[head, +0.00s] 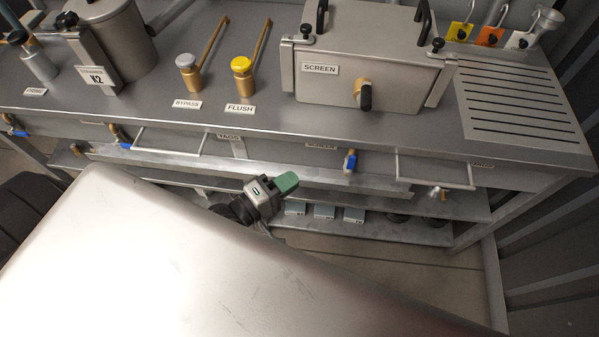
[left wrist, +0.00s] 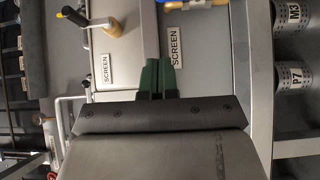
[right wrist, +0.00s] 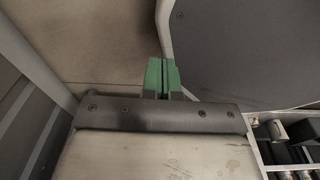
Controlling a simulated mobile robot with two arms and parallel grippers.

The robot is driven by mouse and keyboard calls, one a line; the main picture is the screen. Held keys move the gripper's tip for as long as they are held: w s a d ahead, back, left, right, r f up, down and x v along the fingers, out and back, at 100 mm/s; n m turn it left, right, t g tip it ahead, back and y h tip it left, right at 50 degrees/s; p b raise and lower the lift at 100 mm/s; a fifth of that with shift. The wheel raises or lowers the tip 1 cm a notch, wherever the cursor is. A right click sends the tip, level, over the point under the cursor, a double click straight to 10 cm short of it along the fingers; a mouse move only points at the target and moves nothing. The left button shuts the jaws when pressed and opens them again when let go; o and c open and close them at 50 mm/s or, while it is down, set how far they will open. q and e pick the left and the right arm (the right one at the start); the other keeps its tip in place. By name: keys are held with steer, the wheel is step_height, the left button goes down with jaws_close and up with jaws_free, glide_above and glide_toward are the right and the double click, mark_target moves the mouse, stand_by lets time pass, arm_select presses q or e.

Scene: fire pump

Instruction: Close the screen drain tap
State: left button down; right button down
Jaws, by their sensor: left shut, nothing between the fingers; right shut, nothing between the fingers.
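The screen drain tap (head: 350,161) has a blue handle and sits under the bench's front edge, below the steel screen box (head: 320,82). Its handle looks roughly upright in the head view. In the left wrist view the blue handle and brass body (left wrist: 203,4) are cut by the top edge, close to a SCREEN label (left wrist: 174,47). My left gripper (head: 287,182), with green fingertips, is shut and empty, left of and a little below the tap, apart from it. Its fingers (left wrist: 158,76) show together in the left wrist view. My right gripper (right wrist: 161,76) is shut and empty, away from the tap.
White rails (head: 435,184) and (head: 166,152) stick out from the bench front on both sides. Another blue-handled tap (head: 125,145) is further left. A lower shelf (head: 385,228) holds small grey boxes (head: 324,211). A brass knob with a black handle (head: 364,95) is on the screen box.

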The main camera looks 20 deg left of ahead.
mark_target(350, 165)
arm_select(q)
steer(key=shift+s+a+f, duration=0.15)
steer(key=shift+a+f, duration=0.05)
steer(key=shift+f, duration=0.3)
steer(key=shift+s+a+f, duration=0.15)
steer(key=shift+a+f, duration=0.05)
steer(key=shift+f, duration=0.25)
arm_select(e)
steer(key=shift+a+r, duration=0.2)
steer(key=shift+a, duration=0.3)
arm_select(q)
steer(key=s+d+p+x, duration=0.1)
steer(key=d+p+x, duration=0.1)
steer(key=x, duration=1)
steer(key=shift+w+d, duration=0.15)
steer(key=shift+d, duration=0.3)
arm_select(e)
steer(key=shift+d+r, duration=0.3)
steer(key=shift+r, duration=0.45)
arm_select(q)
steer(key=shift+f, duration=0.1)
